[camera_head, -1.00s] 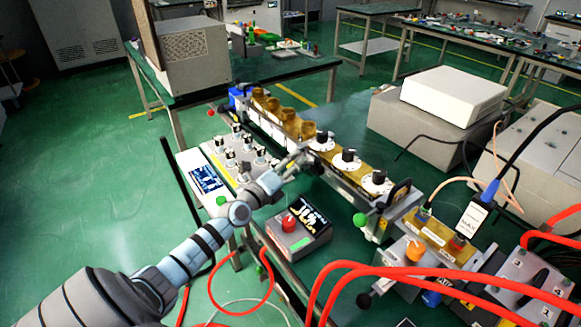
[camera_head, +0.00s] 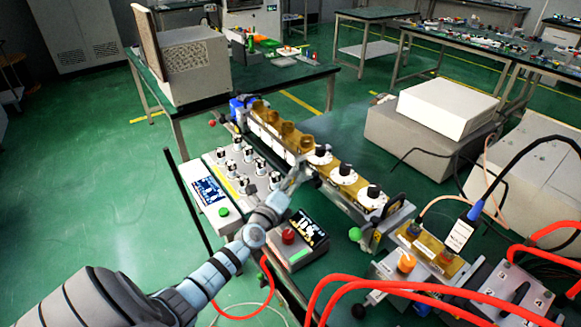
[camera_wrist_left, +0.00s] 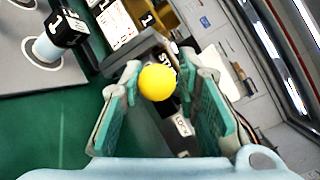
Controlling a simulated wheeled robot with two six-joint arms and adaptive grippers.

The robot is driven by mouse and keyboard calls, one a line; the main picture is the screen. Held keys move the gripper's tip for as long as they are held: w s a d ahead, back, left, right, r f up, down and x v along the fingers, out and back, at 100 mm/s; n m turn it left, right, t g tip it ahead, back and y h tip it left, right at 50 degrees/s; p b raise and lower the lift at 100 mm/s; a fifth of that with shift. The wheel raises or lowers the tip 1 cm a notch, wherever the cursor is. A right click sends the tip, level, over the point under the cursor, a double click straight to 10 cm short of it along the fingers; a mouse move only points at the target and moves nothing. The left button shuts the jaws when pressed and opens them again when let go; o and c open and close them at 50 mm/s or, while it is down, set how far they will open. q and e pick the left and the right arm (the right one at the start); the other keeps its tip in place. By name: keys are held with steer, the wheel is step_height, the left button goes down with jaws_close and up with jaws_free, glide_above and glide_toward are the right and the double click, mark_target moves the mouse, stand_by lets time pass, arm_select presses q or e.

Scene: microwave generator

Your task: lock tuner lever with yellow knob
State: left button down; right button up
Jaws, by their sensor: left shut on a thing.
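The round yellow knob (camera_wrist_left: 157,82) of the tuner lever shows in the left wrist view, between the two green-padded fingers of my left gripper (camera_wrist_left: 160,88). The fingers are shut on it. The knob is hidden there by the gripper. My right gripper is not in view.
A control panel with several black-and-white knobs (camera_head: 247,170) lies left of the gripper. A box with a red button (camera_head: 289,236) sits just below my wrist. Thick red cables (camera_head: 400,286) cross the lower right. Green floor is clear at the left.

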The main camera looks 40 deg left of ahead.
arm_select(q)
steer(key=shift+s+d+n+y+p, duration=0.2)
steer(key=shift+d+n+y+p, duration=0.1)
steer(key=shift+y+p, duration=0.15)
steer(key=shift+s+f+y, duration=0.1)
steer(key=shift+f+y, duration=0.2)
steer(key=shift+y, duration=0.05)
steer(key=c, duration=1.3)
jaws_free()
steer(key=shift+a, duration=0.1)
steer(key=shift+r, duration=0.1)
steer(key=shift+r, duration=0.55)
step_height(320, 180, up, 9)
steer(key=shift+f, duration=0.1)
steer(key=shift+c, duration=0.6)
